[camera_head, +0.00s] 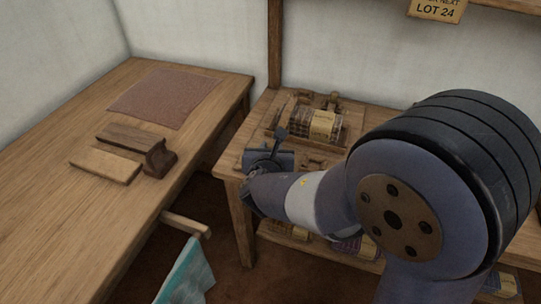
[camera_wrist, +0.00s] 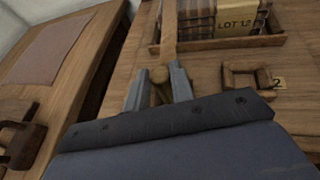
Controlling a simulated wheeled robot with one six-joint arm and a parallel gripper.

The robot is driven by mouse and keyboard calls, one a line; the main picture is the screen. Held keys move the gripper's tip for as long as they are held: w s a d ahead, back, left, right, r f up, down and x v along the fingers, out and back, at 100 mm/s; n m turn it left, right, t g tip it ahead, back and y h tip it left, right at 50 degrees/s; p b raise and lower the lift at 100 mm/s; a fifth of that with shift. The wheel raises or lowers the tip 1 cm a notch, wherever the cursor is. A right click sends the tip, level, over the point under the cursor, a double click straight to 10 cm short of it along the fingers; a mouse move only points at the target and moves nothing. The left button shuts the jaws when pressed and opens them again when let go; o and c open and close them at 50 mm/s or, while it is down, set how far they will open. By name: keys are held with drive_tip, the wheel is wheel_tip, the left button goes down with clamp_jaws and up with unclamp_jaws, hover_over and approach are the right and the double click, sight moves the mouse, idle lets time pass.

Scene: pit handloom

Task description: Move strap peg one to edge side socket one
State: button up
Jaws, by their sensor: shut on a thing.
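My gripper (camera_wrist: 159,76) is shut on a wooden peg (camera_wrist: 159,88), seen between its two grey fingers in the wrist view. The peg's round end faces the camera. A flat wooden strip (camera_wrist: 168,28) runs up the picture just beyond the peg; I cannot tell if the two touch. In the head view my gripper (camera_head: 270,155) is over the near left part of the small wooden table, and the peg cannot be made out there. No socket marked one can be read in either view.
A small wooden frame (camera_wrist: 246,77) by a tag marked 2 (camera_wrist: 279,84) lies right of my gripper. A tray (camera_wrist: 235,42) holds a bundle labelled LOT 12 (camera_wrist: 232,20). A larger table (camera_head: 60,210) stands left across a gap, with a reddish mat (camera_head: 165,97) and wooden blocks (camera_head: 105,165).

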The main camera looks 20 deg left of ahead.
drive_tip(key=shift+f, duration=0.75)
drive_tip(key=shift+f+b, duration=0.2)
drive_tip(key=shift+b, duration=0.1)
drive_tip(key=o, duration=0.9)
drive_tip(key=shift+o, duration=0.2)
drive_tip(key=shift+r, duration=0.15)
drive_tip(key=shift+r+p, duration=0.2)
drive_tip(key=shift+p, duration=0.2)
drive_tip(key=p+v, duration=0.1)
drive_tip(key=v, duration=1.1)
drive_tip(key=shift+f, duration=0.15)
drive_tip(key=shift+w, duration=0.1)
